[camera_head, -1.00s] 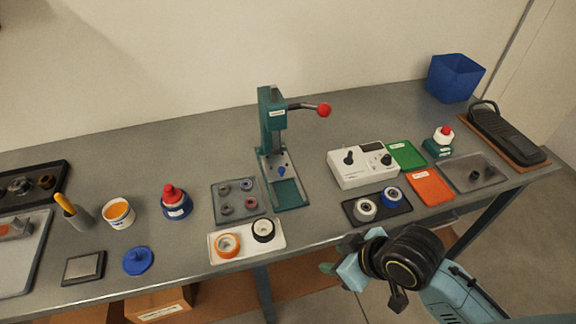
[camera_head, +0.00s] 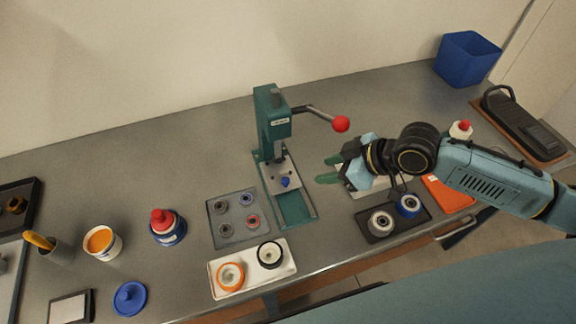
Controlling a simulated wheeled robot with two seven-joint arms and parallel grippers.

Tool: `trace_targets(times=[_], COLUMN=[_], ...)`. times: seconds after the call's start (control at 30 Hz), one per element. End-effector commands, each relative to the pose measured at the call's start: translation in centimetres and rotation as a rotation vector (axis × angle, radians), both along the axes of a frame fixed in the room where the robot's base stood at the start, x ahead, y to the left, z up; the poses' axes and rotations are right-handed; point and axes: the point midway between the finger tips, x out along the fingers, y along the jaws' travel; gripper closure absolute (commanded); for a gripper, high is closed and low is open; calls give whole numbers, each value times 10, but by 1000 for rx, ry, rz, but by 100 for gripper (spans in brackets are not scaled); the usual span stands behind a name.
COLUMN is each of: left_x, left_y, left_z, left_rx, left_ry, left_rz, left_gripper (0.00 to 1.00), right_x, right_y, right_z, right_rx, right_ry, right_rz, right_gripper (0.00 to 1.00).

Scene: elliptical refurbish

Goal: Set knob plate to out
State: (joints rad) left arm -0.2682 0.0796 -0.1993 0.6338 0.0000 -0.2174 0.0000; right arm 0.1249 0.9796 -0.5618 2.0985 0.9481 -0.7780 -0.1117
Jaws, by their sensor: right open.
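My right gripper (camera_head: 328,169) is open with nothing between its green fingertips. It points left, just right of the green press and above the white control box. The white control box (camera_head: 352,189), with black knobs on top in the earlier frame, is now mostly hidden behind the gripper and forearm. The orange labelled mat (camera_head: 446,197) is partly covered by my arm, and the green mat is hidden. I cannot tell which piece is the knob plate. My left gripper is not in view.
The press (camera_head: 272,125) has a red-balled lever (camera_head: 341,124) close above my gripper. A dark tray (camera_head: 395,231) holds two rollers in front. A grey tray (camera_head: 237,239) and white tray (camera_head: 252,283) lie left. A blue bin (camera_head: 467,60) stands at the back right.

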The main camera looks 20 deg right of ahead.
Motion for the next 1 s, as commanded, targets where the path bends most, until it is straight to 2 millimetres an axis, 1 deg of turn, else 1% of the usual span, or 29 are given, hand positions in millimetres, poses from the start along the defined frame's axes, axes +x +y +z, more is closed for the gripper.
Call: trace_targets(times=[0.03, 0.13, 0.2, 0.3, 0.37, 0.47, 0.6, 0.73, 1.0], left_x=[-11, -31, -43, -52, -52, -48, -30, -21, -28], left_y=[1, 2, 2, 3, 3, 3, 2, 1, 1], left_z=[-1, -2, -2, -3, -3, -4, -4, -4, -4], left_rx=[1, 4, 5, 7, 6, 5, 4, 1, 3], left_ry=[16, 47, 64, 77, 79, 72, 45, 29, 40], left_rz=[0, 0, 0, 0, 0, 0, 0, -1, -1], left_gripper=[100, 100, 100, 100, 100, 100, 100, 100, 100], right_x=[3, 9, 16, 26, 33, 43, 53, 59, 61], right_y=[3, 12, 18, 30, 36, 47, 58, 64, 67], right_z=[-3, -13, -23, -38, -48, -62, -78, -87, -91], right_rx=[3, 4, 3, 3, 3, 3, 0, -1, -1], right_ry=[0, 2, 1, 1, 2, 1, 2, 1, 0], right_rz=[-1, 0, -1, 0, -2, -1, 0, 0, 1], right_gripper=[60, 60, 60, 60, 60, 60, 60, 60, 60])
